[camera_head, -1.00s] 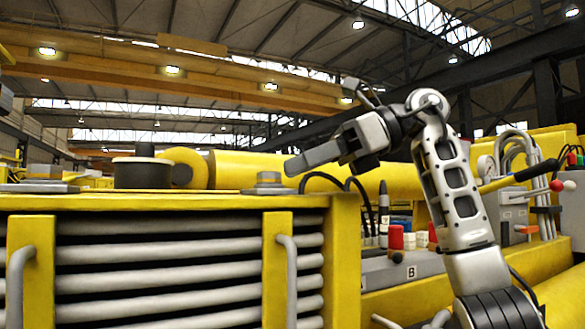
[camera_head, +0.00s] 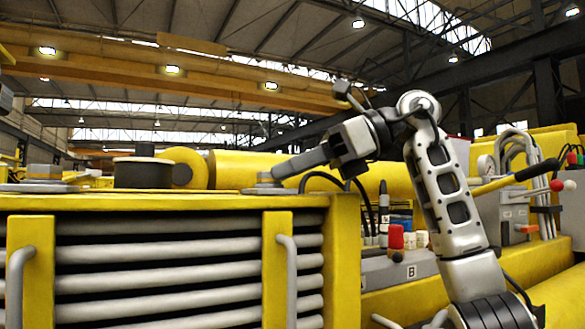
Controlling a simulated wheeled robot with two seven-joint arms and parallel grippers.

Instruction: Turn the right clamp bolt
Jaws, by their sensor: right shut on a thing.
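The right clamp bolt (camera_head: 265,179) is a grey hex head on a flat washer. It sits on top of the yellow frame, near its right corner. My right gripper (camera_head: 279,171) reaches in from the right with its fingers pointing left and slightly down. It is shut on the bolt head, and the fingers partly hide the head. The washer (camera_head: 268,190) shows below. My left gripper is not clearly visible.
A yellow cylinder (camera_head: 240,168) lies behind. Dark hoses, a red-capped part (camera_head: 396,237) and a lever (camera_head: 515,178) are to the right, near my arm.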

